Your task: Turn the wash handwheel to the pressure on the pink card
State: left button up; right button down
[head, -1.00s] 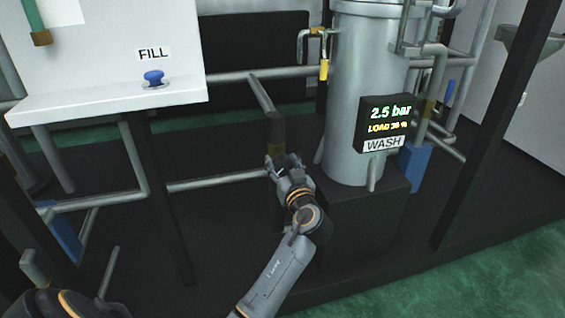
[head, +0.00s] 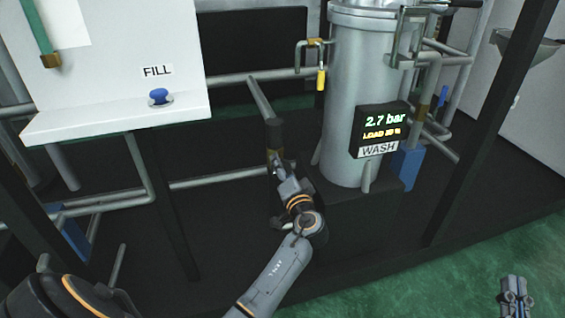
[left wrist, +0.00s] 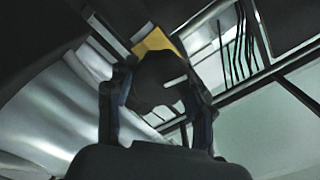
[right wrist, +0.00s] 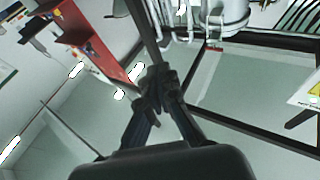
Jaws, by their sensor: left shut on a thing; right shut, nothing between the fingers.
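The wash display (head: 382,125) is on the grey vessel above a WASH label and reads 2.7 bar; its yellow load line is blurred. My left gripper (head: 277,166) is at the lower end of the dark valve pipe left of the vessel. In the left wrist view it is shut on a black rounded part (left wrist: 160,80), seemingly the wash handwheel, with a brass collar (left wrist: 155,42) beyond it. The gripper hides most of it in the head view. My right gripper (head: 515,288) is shut and empty at lower right, away from the machine. I see no pink card.
The grey vessel (head: 352,100) stands right of my left gripper. A white panel with a blue FILL knob (head: 160,97) is at left. Grey pipes run behind my left arm. A dark post (head: 480,130) stands between the vessel and the green floor at right.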

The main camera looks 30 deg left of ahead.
pick_arm(q)
jog(key=m+p, duration=0.1)
jog(key=m, duration=0.1)
jog(key=shift+m, duration=0.3)
jog(key=shift+m+p, duration=0.9)
jog(key=shift+m, duration=0.2)
jog(key=shift+f, duration=0.15)
pick_arm(e)
notch_tip(320, 180, down, 14)
jog(key=s+d+g+h, duration=0.2)
jog(key=g, duration=0.6)
jog(key=shift+s+d+g+h, duration=0.3)
jog(key=shift+d+g+h, duration=0.1)
pick_arm(q)
jog(key=o, duration=1.2)
jog(key=shift+c, duration=0.2)
jog(key=shift+d, duration=0.1)
jog(key=v, duration=1.2)
